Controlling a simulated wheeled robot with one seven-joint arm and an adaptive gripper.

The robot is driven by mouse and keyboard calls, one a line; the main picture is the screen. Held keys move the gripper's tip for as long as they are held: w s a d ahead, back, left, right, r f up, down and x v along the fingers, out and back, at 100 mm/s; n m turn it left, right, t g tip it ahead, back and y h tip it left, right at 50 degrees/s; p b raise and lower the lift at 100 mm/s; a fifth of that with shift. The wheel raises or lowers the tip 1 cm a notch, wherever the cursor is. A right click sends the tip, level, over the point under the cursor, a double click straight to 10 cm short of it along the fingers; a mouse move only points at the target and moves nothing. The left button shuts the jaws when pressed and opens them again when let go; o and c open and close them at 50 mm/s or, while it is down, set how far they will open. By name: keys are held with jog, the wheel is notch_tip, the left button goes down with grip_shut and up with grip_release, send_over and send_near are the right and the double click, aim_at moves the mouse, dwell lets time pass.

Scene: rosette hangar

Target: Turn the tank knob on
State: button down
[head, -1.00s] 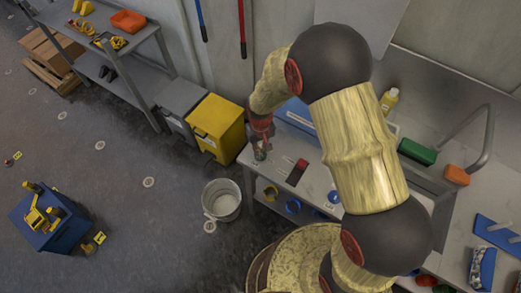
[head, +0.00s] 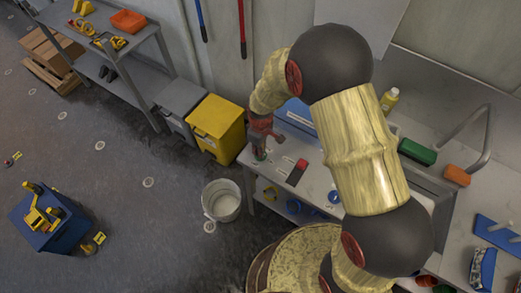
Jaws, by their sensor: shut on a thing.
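My gripper (head: 260,150) points down over the left end of the grey workbench (head: 318,178), its red body just above. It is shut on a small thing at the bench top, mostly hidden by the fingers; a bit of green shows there. I cannot tell for sure whether this is the tank knob. No tank can be clearly made out, and my arm covers much of the bench.
A red and dark block (head: 297,172) lies right of my gripper, with a blue case (head: 297,114) behind. A yellow bin (head: 216,128) and a bucket (head: 221,201) stand left of the bench. A green block (head: 417,152) and an orange block (head: 457,175) lie farther right.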

dwell(0.4)
jog(key=c, duration=1.9)
grip_release()
notch_tip(320, 180, up, 12)
